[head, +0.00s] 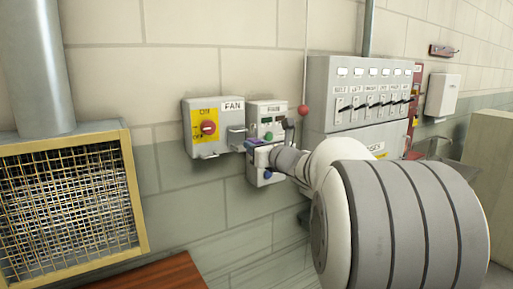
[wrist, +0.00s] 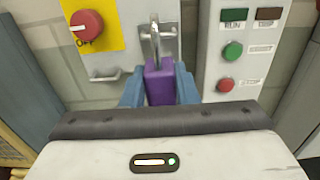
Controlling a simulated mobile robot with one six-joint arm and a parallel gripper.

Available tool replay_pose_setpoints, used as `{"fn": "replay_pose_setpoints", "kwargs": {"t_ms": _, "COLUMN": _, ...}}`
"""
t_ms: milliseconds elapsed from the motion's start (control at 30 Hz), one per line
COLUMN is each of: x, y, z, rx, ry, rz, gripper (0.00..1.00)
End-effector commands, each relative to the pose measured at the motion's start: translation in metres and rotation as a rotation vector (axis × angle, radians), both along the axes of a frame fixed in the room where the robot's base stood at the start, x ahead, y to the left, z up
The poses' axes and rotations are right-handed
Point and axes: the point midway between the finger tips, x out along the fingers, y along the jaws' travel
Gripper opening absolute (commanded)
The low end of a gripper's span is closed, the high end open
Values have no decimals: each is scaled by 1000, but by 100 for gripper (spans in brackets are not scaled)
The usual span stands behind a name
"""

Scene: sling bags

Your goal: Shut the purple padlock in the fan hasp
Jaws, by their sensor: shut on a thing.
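The purple padlock (wrist: 160,84) is upright between the two blue fingers of my gripper (wrist: 160,92) in the wrist view, its metal shackle (wrist: 157,48) upward. The shackle lies at the grey hasp (wrist: 147,18) on the right side of the fan switch box (wrist: 98,62). I cannot tell whether it passes through the hasp or is latched. In the head view my gripper (head: 259,150) is in front of the gap between the fan box (head: 203,145) and the control box to its right. The padlock (head: 253,142) is a small purple patch there.
The red fan knob (wrist: 87,26) points at OFF. The control box (wrist: 244,70) with green and red buttons is close on the gripper's right. A grey breaker panel (head: 335,70) stands further right. A mesh grille (head: 65,205) is at the left, a brown wooden surface (head: 160,275) below.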

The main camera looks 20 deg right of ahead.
Motion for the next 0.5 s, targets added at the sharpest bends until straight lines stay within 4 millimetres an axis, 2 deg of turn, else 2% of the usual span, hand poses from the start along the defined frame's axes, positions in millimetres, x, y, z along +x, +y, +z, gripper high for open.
{"fn": "replay_pose_setpoints", "kwargs": {"t_ms": 500, "x": 6, "y": 1, "z": 0, "rx": -1, "ry": -1, "rz": 1, "gripper": 0}}
